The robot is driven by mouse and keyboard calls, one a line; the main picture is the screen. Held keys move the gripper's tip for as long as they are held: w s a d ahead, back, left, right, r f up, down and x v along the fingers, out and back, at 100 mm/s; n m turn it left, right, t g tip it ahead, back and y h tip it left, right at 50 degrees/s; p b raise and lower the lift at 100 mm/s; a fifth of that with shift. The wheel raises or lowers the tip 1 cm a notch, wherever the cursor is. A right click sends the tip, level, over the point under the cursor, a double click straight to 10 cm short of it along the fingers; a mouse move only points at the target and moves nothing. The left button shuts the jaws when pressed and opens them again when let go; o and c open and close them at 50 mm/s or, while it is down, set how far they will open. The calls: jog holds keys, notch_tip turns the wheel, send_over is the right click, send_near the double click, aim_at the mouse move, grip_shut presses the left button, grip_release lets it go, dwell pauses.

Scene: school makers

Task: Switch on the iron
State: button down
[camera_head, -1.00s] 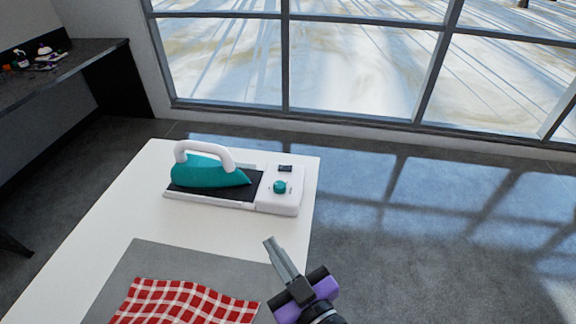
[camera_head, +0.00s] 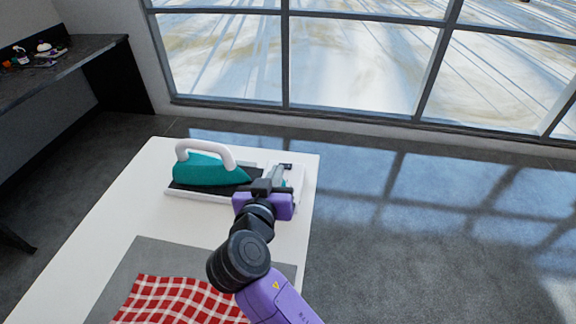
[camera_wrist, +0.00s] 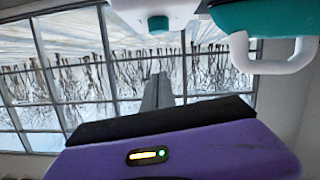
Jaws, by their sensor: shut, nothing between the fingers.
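The teal iron (camera_head: 208,172) with a white handle rests on its white base (camera_head: 180,195) on the table. The iron (camera_wrist: 262,18) is at upper right there.
The white table (camera_head: 100,235) bears a grey mat (camera_head: 150,255) with a red checked cloth (camera_head: 175,300) near the front. A dark counter (camera_head: 60,65) with small items stands at far left. Open floor lies right of the table, before large windows.

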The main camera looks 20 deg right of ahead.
jog(key=shift+s+d+f, duration=0.1)
dwell(0.3)
jog(key=p, duration=0.2)
send_over(288, 174)
jog(key=shift+s+a+f, duration=0.1)
jog(key=shift+a+f, duration=0.1)
jog(key=shift+f, duration=0.3)
jog(key=shift+s+a+f, duration=0.1)
jog(key=shift+a+f, duration=0.05)
jog(key=shift+f, duration=0.35)
jog(key=f, duration=0.3)
jog(key=shift+w+d+f, duration=0.1)
jog(key=shift+w+d, duration=0.1)
jog(key=shift+d, duration=0.1)
jog(key=shift+f, duration=0.65)
